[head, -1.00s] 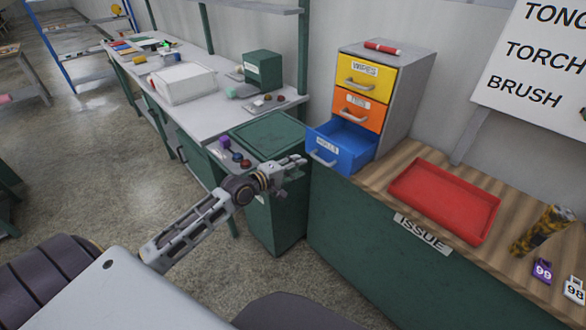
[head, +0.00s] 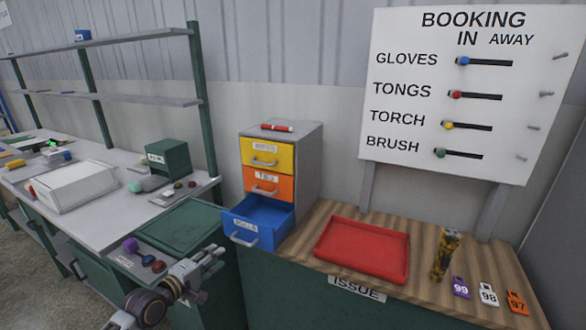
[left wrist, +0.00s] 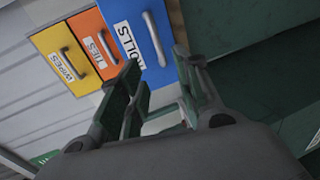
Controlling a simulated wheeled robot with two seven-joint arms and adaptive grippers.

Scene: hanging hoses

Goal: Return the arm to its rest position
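My left arm comes in at the lower left of the head view. Its gripper (head: 212,258) is just left of and below the handle of the open blue drawer (head: 258,218), in front of the green cabinet. In the left wrist view the two fingers (left wrist: 160,75) are spread apart with nothing held between them. The blue drawer front (left wrist: 140,45) labelled ROLLS lies beyond the fingertips there. Whether a finger touches anything is not clear. My right gripper is in neither view.
A grey drawer unit (head: 306,165) with shut yellow and orange drawers stands on the wooden counter. A red tray (head: 362,250), a mottled cylinder (head: 446,255) and numbered tags (head: 489,293) lie to its right. A booking board (head: 470,90) hangs behind. A workbench (head: 105,228) is at left.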

